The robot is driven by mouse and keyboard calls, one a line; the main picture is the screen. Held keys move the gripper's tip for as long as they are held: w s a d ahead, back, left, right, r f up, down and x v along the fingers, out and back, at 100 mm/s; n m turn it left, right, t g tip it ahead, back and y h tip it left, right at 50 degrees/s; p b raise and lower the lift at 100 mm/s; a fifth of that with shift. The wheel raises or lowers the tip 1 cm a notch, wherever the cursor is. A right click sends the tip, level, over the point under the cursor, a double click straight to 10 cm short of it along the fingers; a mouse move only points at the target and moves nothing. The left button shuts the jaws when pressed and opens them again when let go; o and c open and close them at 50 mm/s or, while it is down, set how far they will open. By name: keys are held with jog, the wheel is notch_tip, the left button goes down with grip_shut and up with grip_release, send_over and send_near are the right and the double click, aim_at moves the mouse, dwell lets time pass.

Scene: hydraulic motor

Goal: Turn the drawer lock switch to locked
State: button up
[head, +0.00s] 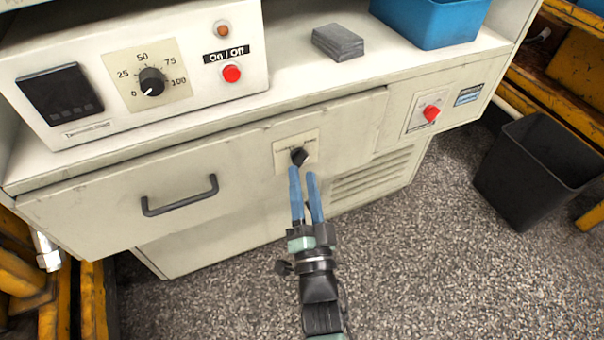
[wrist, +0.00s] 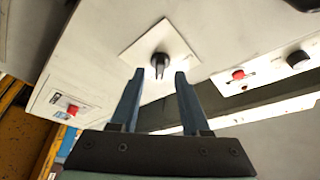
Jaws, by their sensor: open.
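The drawer lock switch is a small black knob (head: 298,156) on a pale square plate (head: 283,158) on the drawer front. The lettering on the plate is too small to read. In the wrist view the knob (wrist: 160,61) sits just beyond the fingertips, centred between them, with its pointer towards my gripper. My gripper (head: 302,172) has blue fingers; it is open and empty in front of the knob. The fingertips also show in the wrist view (wrist: 160,72). I cannot tell whether they touch the knob. The drawer (head: 110,190) looks closed and has a dark handle (head: 180,197).
A control box with a dial (head: 151,82) and a red button (head: 231,73) stands on the bench top. A grey block (head: 338,42) and a blue bin (head: 430,20) are there too. A red switch (head: 431,113) is to the right. A black bin (head: 535,170) stands on the floor.

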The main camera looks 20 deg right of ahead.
aim_at(300, 158)
jog(key=shift+x, duration=1.2)
jog(key=shift+c, duration=0.3)
grip_shut()
